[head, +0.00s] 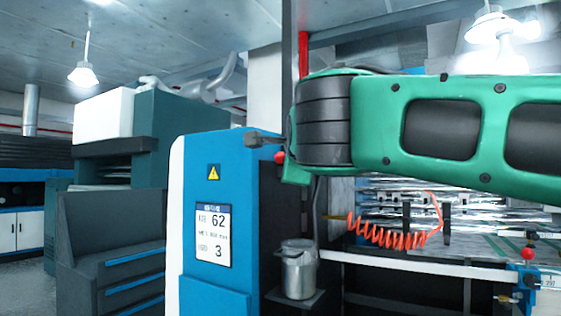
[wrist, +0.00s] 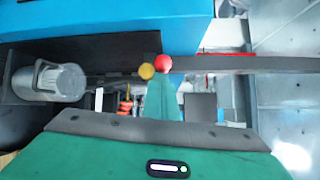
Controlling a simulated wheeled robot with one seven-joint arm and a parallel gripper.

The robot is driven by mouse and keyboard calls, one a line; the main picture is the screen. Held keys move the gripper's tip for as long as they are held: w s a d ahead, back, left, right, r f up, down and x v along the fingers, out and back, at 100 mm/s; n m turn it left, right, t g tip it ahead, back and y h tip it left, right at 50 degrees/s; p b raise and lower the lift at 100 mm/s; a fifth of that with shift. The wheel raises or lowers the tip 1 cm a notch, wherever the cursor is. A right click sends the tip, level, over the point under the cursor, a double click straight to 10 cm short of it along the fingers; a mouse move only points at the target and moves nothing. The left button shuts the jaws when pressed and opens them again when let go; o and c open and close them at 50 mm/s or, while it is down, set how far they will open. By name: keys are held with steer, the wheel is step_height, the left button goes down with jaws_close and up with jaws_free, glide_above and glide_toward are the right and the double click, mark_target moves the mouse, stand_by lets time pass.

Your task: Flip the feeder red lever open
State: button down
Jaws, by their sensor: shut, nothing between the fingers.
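A red ball knob (head: 280,156), apparently the end of the red lever, shows at the dark right edge of the blue cabinet. In the wrist view the red knob (wrist: 162,62) is beside a dark bar and a smaller yellow knob (wrist: 147,71). My gripper (wrist: 163,80) is a green wedge there, shut and empty, with its tip near the red knob. I cannot tell whether it touches. In the head view my green arm comes in from the right and hides most of the gripper and the lever's base.
The blue cabinet (head: 240,190) bears a number panel. A metal canister (head: 299,270) stands on a ledge below, also in the wrist view (wrist: 48,82). An orange coiled hose (head: 390,236) hangs to the right. Another red knob (head: 527,253) is at far right.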

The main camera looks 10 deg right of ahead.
steer(key=a, duration=0.1)
steer(key=a+r, duration=0.1)
steer(key=a, duration=0.1)
steer(key=shift+y, duration=0.4)
steer(key=shift+w+f, duration=0.3)
steer(key=shift+w, duration=0.3)
steer(key=shift+w+f, duration=0.3)
steer(key=shift+w, duration=0.25)
steer(key=shift+s+r, duration=0.1)
steer(key=shift+s, duration=0.45)
glide_toward(277, 159)
steer(key=shift+s+a, duration=0.15)
steer(key=shift+s, duration=0.85)
